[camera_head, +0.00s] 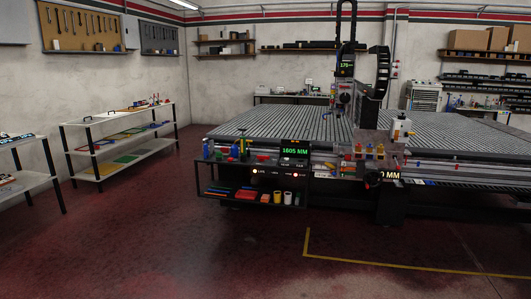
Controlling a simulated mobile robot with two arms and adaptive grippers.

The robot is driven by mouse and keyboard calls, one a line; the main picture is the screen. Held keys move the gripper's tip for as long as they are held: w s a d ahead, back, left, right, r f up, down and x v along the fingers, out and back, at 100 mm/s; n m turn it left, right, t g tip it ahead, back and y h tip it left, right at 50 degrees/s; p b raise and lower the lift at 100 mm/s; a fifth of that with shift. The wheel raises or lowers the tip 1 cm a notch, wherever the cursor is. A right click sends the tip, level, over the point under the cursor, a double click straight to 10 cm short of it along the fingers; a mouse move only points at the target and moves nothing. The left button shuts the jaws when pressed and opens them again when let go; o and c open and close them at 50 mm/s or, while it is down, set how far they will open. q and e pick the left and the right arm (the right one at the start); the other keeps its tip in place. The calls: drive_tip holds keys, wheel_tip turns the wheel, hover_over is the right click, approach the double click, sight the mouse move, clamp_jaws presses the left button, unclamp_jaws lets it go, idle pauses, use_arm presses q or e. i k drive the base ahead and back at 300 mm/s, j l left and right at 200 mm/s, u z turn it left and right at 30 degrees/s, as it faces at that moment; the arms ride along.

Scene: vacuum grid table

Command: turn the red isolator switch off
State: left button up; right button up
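A large machine with a slatted grid table (270,122) stands across the middle and right. Its gantry head (346,95) carries a small red part. A dark control panel on the near edge has a green readout "1605 MM" (295,151) and small lit lamps (255,171). Several small red and yellow parts (369,149) sit on the carriage right of it. At this size I cannot tell which red part is the isolator switch, nor its position. Neither of my grippers is in view.
A shelf rack (122,116) with coloured sheets stands at the left, with another white shelf unit (30,182) nearer. A yellow floor line (400,266) runs in front of the machine. The dark red floor (200,250) in the foreground is clear.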

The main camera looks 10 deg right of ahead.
sight(261, 158)
drive_tip(key=i+l, duration=0.15)
drive_tip(key=i, duration=1.2)
drive_tip(key=i+l+z, duration=0.15)
drive_tip(key=i, duration=1.2)
drive_tip(key=i+j+z, duration=0.25)
drive_tip(key=i+j, duration=0.65)
drive_tip(key=i, duration=0.45)
drive_tip(key=i+j+z, duration=0.25)
drive_tip(key=i+j, duration=0.95)
drive_tip(key=i, duration=0.05)
